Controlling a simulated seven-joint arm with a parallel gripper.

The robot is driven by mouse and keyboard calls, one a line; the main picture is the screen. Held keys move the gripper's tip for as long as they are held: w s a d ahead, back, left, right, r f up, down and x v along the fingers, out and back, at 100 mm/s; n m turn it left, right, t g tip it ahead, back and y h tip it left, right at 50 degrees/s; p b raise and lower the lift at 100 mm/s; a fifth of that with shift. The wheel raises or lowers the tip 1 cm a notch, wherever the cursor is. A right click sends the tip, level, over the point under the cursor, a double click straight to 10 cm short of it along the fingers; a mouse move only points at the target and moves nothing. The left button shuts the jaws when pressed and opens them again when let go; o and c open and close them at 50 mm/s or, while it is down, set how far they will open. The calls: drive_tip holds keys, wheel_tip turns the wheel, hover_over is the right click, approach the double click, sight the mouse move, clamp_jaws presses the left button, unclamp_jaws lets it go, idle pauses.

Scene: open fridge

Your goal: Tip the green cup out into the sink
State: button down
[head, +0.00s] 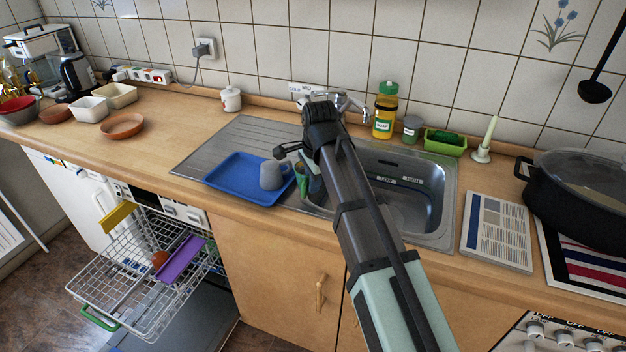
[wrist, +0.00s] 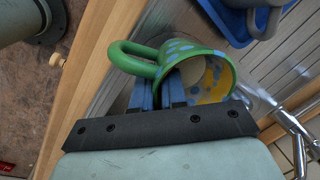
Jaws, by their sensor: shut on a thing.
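The green cup with blue spots (wrist: 176,54) is in my gripper (wrist: 171,92), whose blue fingers are shut on it near the handle. In the wrist view its opening faces right, and yellow and pale patches show inside; I cannot tell whether they are contents or paint. In the head view only a green strip of the cup (head: 301,181) shows, largely hidden by my gripper (head: 311,184). It is held at the left edge of the sink (head: 408,207), beside the drainboard. The steel basin looks dark, and my arm covers part of it.
A blue tray (head: 226,184) with a grey mug (head: 270,175) stands on the drainboard, close left of the cup. The tap (head: 345,104) is behind the sink. A soap bottle (head: 384,115) and green sponge holder (head: 445,143) stand behind the basin. A dishwasher rack (head: 135,275) is pulled out below.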

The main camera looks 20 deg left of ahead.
drive_tip(key=shift+f, duration=1.6)
drive_tip(key=g+y, duration=0.3)
drive_tip(key=shift+s+a+r+g, duration=0.2)
drive_tip(key=shift+g, duration=0.1)
drive_tip(key=shift+m+g+y, duration=0.3)
drive_tip(key=shift+g+y, duration=0.6)
drive_tip(key=shift+g, duration=0.1)
drive_tip(key=shift+f+g+y, duration=0.4)
drive_tip(key=shift+g+y, duration=0.2)
drive_tip(key=shift+s+r, duration=0.1)
drive_tip(key=shift+s, duration=0.05)
drive_tip(key=shift+f+g+y, duration=0.25)
drive_tip(key=shift+g+y, duration=0.45)
drive_tip(key=shift+m, duration=0.3)
